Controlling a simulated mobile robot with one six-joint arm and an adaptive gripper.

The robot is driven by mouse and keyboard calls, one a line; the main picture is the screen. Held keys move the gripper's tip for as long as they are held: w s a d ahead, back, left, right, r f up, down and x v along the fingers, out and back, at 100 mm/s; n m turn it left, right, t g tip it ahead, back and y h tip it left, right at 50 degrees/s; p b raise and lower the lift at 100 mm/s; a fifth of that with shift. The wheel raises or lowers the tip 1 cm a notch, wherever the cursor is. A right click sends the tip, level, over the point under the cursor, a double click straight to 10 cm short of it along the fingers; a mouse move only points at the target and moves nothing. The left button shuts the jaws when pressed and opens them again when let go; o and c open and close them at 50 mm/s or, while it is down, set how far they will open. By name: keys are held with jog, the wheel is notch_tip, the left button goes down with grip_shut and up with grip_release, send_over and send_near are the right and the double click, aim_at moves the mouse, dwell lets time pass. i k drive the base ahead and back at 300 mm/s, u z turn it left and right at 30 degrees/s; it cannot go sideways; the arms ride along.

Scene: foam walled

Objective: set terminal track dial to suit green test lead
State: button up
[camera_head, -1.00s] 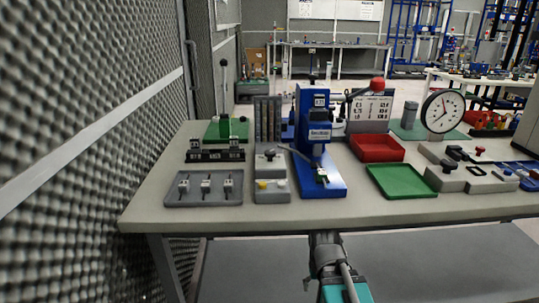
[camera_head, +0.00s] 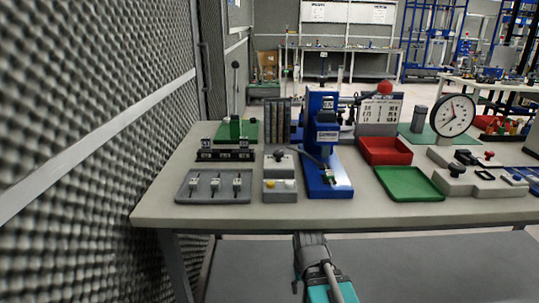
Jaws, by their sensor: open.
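A blue press-like station (camera_head: 323,145) stands upright mid-table, with white labels on it and a small green-and-dark piece (camera_head: 329,177) at its base. A dark lever or lead reaches its foot from the left. Left of it is a grey control box (camera_head: 280,185) with a black knob, a yellow button and a pale button. I cannot tell which part is the terminal track dial, and the green test lead cannot be made out for sure. My gripper (camera_head: 311,240) is at the table's front edge, below the blue station, open and apart from everything; its fingertips are hardly visible.
A grey tray (camera_head: 187,196) with several small parts lies front left, a dark rail block (camera_head: 225,156) behind it. Red (camera_head: 383,161) and green (camera_head: 407,197) trays, a chart board (camera_head: 378,116) and a round gauge (camera_head: 453,115) stand right. A foam wall (camera_head: 90,120) borders the left.

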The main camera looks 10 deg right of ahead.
aim_at(278, 154)
jog(key=u, duration=0.25)
jog(key=k, duration=1.35)
jog(key=z, duration=0.4)
jog(key=i, duration=1)
